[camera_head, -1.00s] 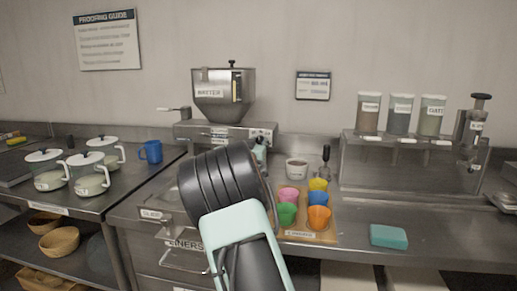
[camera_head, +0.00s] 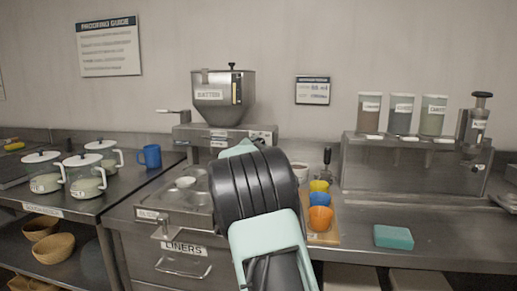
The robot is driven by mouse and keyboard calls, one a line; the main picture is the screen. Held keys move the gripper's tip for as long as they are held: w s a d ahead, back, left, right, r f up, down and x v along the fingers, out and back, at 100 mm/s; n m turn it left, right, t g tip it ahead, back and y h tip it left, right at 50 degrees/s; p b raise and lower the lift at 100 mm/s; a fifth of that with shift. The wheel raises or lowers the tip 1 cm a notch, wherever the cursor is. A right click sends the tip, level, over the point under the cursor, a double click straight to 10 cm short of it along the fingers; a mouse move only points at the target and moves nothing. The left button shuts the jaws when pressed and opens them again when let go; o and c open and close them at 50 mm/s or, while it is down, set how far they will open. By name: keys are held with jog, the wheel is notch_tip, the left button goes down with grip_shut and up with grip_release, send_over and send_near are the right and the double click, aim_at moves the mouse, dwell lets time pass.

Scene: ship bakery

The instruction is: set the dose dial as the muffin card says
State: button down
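The batter machine has a steel hopper (camera_head: 224,97) labelled BATTER on a steel base (camera_head: 190,135) at the back centre. Small knobs or markings show on the base's right front, too small to read; the dose dial cannot be made out clearly. A small card (camera_head: 312,90), likely the muffin card, hangs on the wall right of the hopper; its text is too blurred to read surely. My arm fills the centre, and my gripper is hidden behind it, near the base's right front. A pale green part of my arm shows just below the base's front.
Coloured cups (camera_head: 320,217) stand on a wooden board right of my arm. A teal sponge (camera_head: 393,237) lies farther right. Clear dispensers (camera_head: 403,115) stand on a steel stand (camera_head: 410,165). Lidded white pots (camera_head: 87,175) and a blue mug (camera_head: 150,156) are left. The right counter front is mostly clear.

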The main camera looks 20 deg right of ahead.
jog(key=shift+m, duration=0.3)
jog(key=c, duration=1.6)
grip_release()
jog(key=shift+s+a, duration=0.1)
jog(key=v, duration=1.1)
jog(key=shift+s+a, duration=0.25)
jog(key=shift+s, duration=0.05)
